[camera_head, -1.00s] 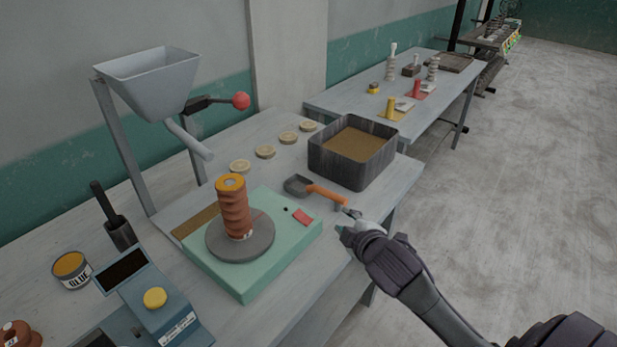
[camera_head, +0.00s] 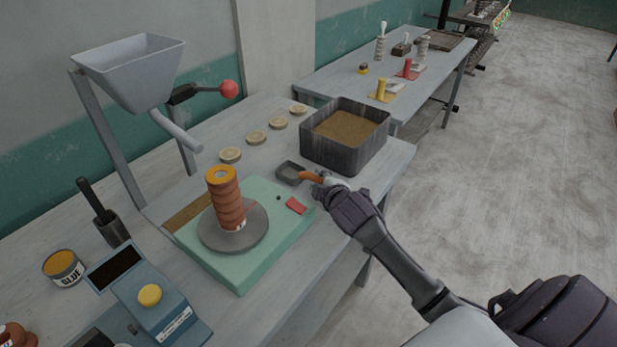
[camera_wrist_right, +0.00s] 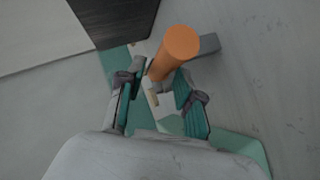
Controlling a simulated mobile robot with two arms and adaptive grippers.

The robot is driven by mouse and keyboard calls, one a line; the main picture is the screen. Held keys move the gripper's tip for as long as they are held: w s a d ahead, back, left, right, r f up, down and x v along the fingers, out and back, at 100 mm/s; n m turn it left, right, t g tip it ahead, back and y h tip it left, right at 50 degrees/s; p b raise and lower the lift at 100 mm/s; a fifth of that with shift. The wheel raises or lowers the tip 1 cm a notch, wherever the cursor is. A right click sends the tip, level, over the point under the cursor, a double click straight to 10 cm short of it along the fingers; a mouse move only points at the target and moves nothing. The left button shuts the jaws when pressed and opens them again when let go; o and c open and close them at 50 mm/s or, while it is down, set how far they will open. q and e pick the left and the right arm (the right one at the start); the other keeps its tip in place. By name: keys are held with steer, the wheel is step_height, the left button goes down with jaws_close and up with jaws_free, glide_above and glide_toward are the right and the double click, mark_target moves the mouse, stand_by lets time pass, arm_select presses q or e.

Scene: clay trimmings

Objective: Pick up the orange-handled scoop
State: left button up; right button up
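The orange-handled scoop lies on the grey workbench (camera_head: 255,300), between the dark bin and the green wheel base. Its grey pan (camera_head: 289,173) points left and its orange handle (camera_head: 311,177) points right. My right gripper (camera_head: 326,182) is at the handle's free end and hides part of it. In the right wrist view, the orange handle (camera_wrist_right: 174,52) shows large at the fingertips. The two fingers of the right gripper (camera_wrist_right: 160,88) stand apart with a gap between them. I cannot tell whether they touch the handle. My left gripper is not in view.
A dark bin (camera_head: 328,153) of brown material stands just behind the scoop. The green base (camera_head: 242,278) carries a turntable with a brown clay column (camera_head: 226,205). Several pale discs (camera_head: 256,138) lie behind. A hopper (camera_head: 130,70) stands at left. Floor is clear at right.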

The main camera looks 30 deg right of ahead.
mark_target(317, 180)
steer(key=x, duration=0.2)
steer(key=shift+w, duration=0.3)
steer(key=shift+w+f, duration=0.2)
steer(key=shift+s, duration=0.1)
steer(key=shift+c, duration=0.5)
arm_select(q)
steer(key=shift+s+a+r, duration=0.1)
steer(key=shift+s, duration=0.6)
arm_select(e)
jaws_close()
steer(key=shift+r, duration=0.1)
